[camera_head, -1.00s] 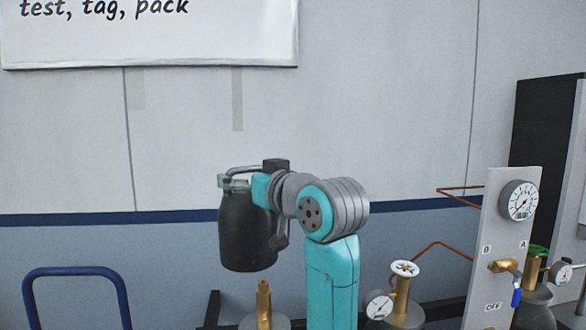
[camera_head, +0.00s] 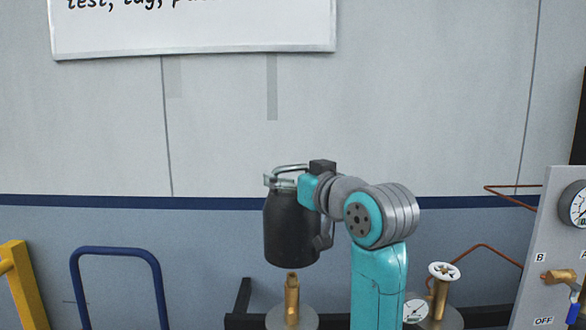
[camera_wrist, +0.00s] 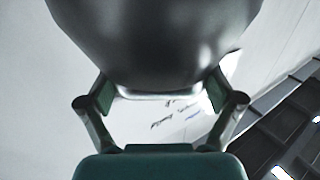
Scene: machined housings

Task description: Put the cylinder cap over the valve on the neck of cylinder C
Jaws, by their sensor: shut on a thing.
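The black cylinder cap (camera_head: 290,228) hangs upright in my gripper (camera_head: 283,180), which is shut on its upper part. In the wrist view the cap (camera_wrist: 155,45) fills the top of the picture, between the fingers of my gripper (camera_wrist: 160,98). A brass valve (camera_head: 292,298) stands on the neck of a grey cylinder (camera_head: 279,318) below the cap. In the head view the cap's lower rim is just above the valve top, with a small gap showing. No letter shows on this cylinder, so I cannot tell whether it is C.
Right of my arm stands another cylinder valve with a white handwheel (camera_head: 444,271) and a gauge (camera_head: 416,309). A grey panel (camera_head: 549,215) is at the far right. A blue rail (camera_head: 122,251) and a yellow post (camera_head: 18,285) are at left.

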